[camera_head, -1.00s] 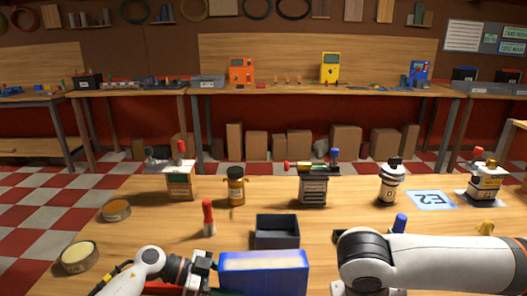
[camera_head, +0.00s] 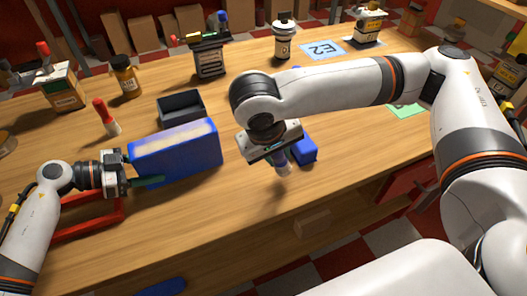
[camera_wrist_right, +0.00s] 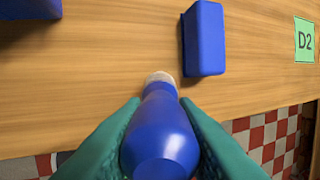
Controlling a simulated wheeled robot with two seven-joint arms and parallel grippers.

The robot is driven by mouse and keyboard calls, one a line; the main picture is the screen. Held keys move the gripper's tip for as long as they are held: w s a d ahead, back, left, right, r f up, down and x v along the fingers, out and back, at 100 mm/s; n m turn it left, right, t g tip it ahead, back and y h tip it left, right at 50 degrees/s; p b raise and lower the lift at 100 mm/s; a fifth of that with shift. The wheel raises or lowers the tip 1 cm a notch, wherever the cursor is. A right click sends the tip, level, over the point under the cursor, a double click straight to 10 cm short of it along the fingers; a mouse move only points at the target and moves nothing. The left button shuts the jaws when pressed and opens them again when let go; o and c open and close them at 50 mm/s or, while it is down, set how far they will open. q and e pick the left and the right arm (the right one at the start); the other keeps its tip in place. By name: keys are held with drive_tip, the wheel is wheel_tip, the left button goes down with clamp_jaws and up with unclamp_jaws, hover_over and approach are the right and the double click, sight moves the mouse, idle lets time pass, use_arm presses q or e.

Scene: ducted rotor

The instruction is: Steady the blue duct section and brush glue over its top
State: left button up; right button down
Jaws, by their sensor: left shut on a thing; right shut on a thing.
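The blue duct section (camera_head: 190,158) stands on the table at left of centre in the head view, with a pale top face. My left gripper (camera_head: 145,181) is shut on its near left end, its green fingers low at the side. My right gripper (camera_head: 277,160) is to the right of the duct section, apart from it. In the wrist view it (camera_wrist_right: 160,130) is shut on a blue, bottle-shaped glue brush (camera_wrist_right: 163,125) with a pale tip. The tip points towards the table; whether it touches is unclear.
A blue block (camera_head: 303,150) lies beside the right gripper and also shows in the wrist view (camera_wrist_right: 204,40). A dark open tray (camera_head: 181,106) is behind the duct section. A red frame (camera_head: 100,218) is near the left arm. Bottles and tools line the back.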

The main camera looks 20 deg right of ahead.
idle(0.3)
drive_tip(key=w+a+r+y, duration=0.2)
drive_tip(key=w+a+r, duration=0.7)
drive_tip(key=a+r, duration=0.15)
drive_tip(key=w+a+r+t+y, duration=0.1)
drive_tip(key=w+a+r+y, duration=0.1)
drive_tip(key=a+r, duration=0.45)
drive_tip(key=w+a+r+t+y, duration=0.15)
drive_tip(key=a+r, duration=0.25)
drive_tip(key=a, duration=0.6)
drive_tip(key=shift+n+g, duration=0.4)
drive_tip(key=shift+g, duration=0.05)
drive_tip(key=f, duration=0.4)
drive_tip(key=shift+s+d+f, duration=0.2)
drive_tip(key=shift+d+f, duration=0.1)
drive_tip(key=shift+f, duration=0.05)
drive_tip(key=shift+s+a+r, duration=0.1)
drive_tip(key=shift+r, duration=0.1)
